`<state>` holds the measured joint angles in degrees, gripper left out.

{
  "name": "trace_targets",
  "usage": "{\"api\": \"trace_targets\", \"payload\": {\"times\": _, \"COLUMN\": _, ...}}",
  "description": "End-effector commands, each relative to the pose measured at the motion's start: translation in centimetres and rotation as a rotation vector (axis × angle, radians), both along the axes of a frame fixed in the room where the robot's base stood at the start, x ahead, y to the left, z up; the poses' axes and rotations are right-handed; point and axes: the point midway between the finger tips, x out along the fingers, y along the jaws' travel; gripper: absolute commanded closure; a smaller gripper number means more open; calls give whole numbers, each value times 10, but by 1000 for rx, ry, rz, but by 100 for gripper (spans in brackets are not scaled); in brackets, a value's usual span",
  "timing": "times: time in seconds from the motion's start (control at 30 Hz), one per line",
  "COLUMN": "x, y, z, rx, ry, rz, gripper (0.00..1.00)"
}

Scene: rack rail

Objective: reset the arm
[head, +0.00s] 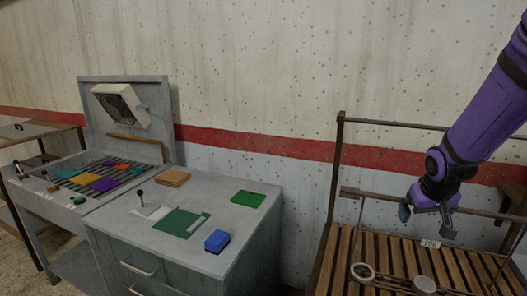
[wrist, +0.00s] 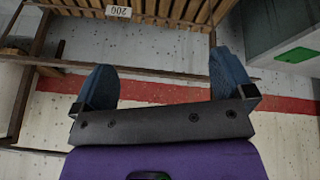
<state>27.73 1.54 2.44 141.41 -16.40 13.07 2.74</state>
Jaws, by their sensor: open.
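My purple arm reaches in from the upper right of the head view, and my gripper (head: 428,222) hangs over the wooden slatted rack (head: 346,246). In the wrist view my gripper (wrist: 158,84) shows two blue-grey fingers spread wide apart. Nothing is between them. Behind the fingers the wrist view shows the wall with its red stripe, the rack's slats (wrist: 185,10) and a rail with a white label reading 206 (wrist: 118,11).
A grey cabinet (head: 120,222) left of the rack bears a blue block (head: 217,241), a green pad (head: 248,199), an orange-brown block (head: 173,178) and a small lever (head: 140,196). Farther left is a console with coloured tiles (head: 103,184). Round pieces (head: 362,272) are at the rack's front.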

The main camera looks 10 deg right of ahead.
Motion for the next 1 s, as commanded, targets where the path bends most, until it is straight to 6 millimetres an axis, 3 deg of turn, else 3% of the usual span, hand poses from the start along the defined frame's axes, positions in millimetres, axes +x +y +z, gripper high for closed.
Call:
{"api": "trace_targets", "payload": {"times": 0.03, "x": -3, "y": 13, "z": 17, "rx": -7, "ry": -11, "rz": 13, "gripper": 0}}
{"api": "trace_targets", "payload": {"times": 0.2, "x": -20, "y": 52, "z": 60, "rx": -5, "ry": -24, "rz": 43, "gripper": 0}}
{"api": "trace_targets", "payload": {"times": 0.5, "x": -71, "y": 119, "z": 120, "rx": 36, "ry": -52, "rz": 115, "gripper": 0}}
{"api": "trace_targets", "payload": {"times": 0.8, "x": -137, "y": 171, "z": 158, "rx": 110, "ry": -75, "rz": 212, "gripper": 0}}
{"api": "trace_targets", "payload": {"times": 1.0, "x": -162, "y": 185, "z": 166, "rx": 141, "ry": -76, "rz": 252, "gripper": 0}}
